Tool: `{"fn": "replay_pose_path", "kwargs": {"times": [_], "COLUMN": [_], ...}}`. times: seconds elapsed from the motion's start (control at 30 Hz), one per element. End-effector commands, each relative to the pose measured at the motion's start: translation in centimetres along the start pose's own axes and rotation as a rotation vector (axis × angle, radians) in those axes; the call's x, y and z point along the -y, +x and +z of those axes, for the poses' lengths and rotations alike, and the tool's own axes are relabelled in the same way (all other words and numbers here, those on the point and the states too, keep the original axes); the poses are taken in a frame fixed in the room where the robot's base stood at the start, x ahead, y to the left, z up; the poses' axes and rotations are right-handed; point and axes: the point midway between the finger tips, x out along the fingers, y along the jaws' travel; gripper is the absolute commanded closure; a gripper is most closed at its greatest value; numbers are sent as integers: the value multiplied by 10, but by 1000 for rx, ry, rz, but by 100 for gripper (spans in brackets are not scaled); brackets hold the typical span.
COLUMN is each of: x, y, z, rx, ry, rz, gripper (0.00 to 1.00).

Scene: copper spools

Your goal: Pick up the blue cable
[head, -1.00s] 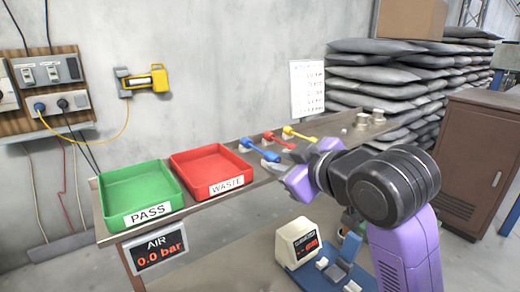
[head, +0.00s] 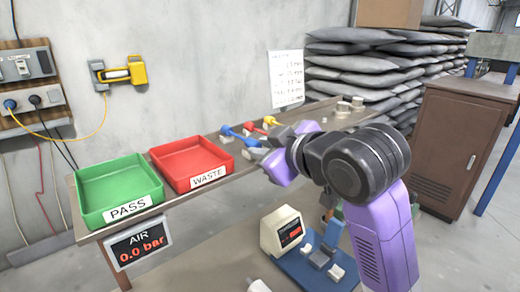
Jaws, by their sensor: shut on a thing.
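The blue cable (head: 240,136) is a short piece with a rounded blue end, at the back of the bench just right of the red tray. My gripper (head: 259,152), with grey fingers and purple sides, is shut on the blue cable at its near right end. The fingers hide that end of the cable. I cannot tell whether the cable is clear of its small pale holder. A red cable (head: 257,127) and a yellow cable (head: 271,121) lie just beyond it.
A green PASS tray (head: 121,192) and a red WASTE tray (head: 190,163) stand on the bench left of my gripper. Small metal spools (head: 343,108) are at the far right end. A blue-based device with a screen (head: 284,231) is below, in front.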

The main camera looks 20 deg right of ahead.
Motion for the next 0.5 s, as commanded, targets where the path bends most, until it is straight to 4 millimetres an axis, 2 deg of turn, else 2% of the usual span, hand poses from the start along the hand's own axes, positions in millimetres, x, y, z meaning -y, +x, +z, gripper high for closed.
{"fn": "replay_pose_path", "kwargs": {"times": [0.17, 0.5], "x": [-13, -52], "y": [-9, -40], "z": [-23, -96], "rx": [-5, -5], "ry": [-2, -3], "rz": [4, 3], "gripper": [100, 100]}}
